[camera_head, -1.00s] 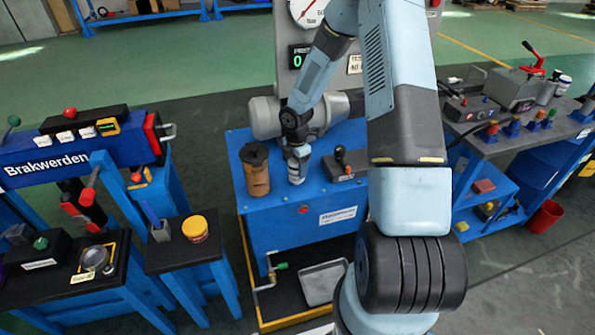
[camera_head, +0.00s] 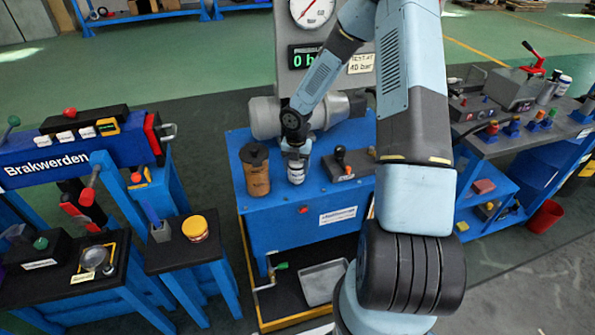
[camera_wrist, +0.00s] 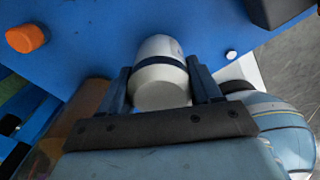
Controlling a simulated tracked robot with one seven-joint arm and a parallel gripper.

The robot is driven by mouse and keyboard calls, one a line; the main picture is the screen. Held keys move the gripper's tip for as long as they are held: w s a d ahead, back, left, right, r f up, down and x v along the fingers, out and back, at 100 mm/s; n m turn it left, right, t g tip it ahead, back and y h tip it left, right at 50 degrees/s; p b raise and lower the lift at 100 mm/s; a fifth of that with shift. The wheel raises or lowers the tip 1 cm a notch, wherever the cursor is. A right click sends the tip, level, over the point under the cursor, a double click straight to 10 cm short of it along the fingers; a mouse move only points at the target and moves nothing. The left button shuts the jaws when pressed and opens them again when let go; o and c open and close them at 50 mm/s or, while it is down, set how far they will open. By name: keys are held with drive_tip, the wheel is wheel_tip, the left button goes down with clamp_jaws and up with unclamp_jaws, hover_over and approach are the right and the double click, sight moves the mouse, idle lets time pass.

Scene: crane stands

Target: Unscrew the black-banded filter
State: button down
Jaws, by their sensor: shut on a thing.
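The black-banded filter (camera_head: 296,173) is a white canister on the blue test bench, under the grey motor housing. In the wrist view the white canister (camera_wrist: 160,80) sits between my two fingers, with a dark band across it. My gripper (camera_head: 296,153) comes down on it from above and is shut on it. In the wrist view my gripper (camera_wrist: 160,88) has one finger on each side of the canister. The canister looks upright; its lower joint with the bench is too small to make out.
A brown filter (camera_head: 256,170) with a dark top stands close on the left. A black lever box (camera_head: 345,164) is close on the right. Behind are the grey motor (camera_head: 300,116), a round gauge (camera_head: 312,10) and a digital display (camera_head: 308,55). A grey tray (camera_head: 322,282) lies below.

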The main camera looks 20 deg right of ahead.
drive_tip(key=shift+n, duration=0.5)
drive_tip(key=shift+c, duration=0.7)
unclamp_jaws()
drive_tip(key=shift+c, duration=0.8)
